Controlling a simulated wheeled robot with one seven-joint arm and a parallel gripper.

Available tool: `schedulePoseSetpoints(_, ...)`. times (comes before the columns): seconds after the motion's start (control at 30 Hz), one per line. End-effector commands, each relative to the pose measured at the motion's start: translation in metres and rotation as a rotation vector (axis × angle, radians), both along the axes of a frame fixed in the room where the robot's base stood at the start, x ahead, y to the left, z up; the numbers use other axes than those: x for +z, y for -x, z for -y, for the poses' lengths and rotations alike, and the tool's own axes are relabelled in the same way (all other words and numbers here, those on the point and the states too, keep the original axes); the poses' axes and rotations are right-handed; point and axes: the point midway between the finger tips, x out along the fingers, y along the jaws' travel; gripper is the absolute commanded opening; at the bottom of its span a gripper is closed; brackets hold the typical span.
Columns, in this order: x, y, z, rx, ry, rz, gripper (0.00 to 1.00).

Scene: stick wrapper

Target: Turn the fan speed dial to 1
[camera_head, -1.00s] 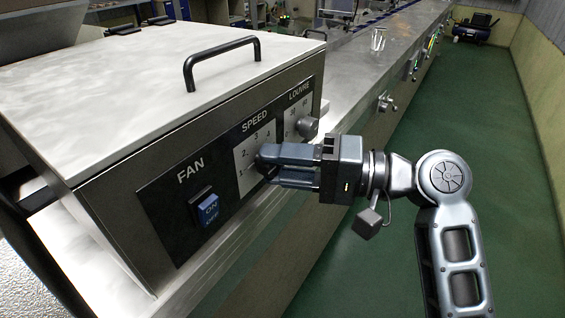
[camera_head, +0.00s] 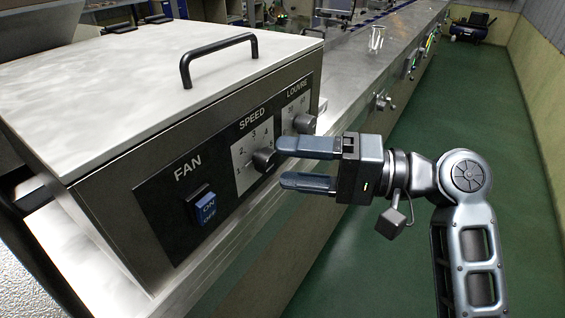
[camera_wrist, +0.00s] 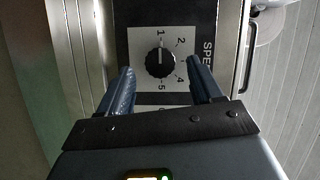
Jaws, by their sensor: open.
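The fan speed dial (camera_head: 264,160) is a dark round knob on a white numbered plate, under the word SPEED on the box's black front panel. In the wrist view the dial (camera_wrist: 160,63) shows whole, and its white pointer line points up at the number 1. My gripper (camera_head: 288,165) is open and empty, to the right of the dial in the head view and drawn back from the panel. In the wrist view the fingers of my gripper (camera_wrist: 160,78) stand apart, below the dial on either side, with nothing between them.
A blue ON/OFF fan switch (camera_head: 205,206) sits left of the dial, and a LOUVRE knob (camera_head: 304,123) sits to its right. The box lid has a black handle (camera_head: 219,58). Green floor (camera_head: 470,120) lies open to the right.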

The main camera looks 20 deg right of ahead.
Motion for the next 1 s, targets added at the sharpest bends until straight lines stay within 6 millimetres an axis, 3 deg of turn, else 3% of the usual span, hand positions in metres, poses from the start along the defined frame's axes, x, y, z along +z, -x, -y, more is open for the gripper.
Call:
schedulePoseSetpoints(0.13,0.0,0.013,0.023,-0.004,0.0,0.0,0.65)
schedulePoseSetpoints(0.33,0.001,0.025,0.041,-0.001,0.0,0.0,0.65)
schedulePoseSetpoints(1.0,-0.003,0.028,0.043,-0.01,0.002,-0.005,0.65)
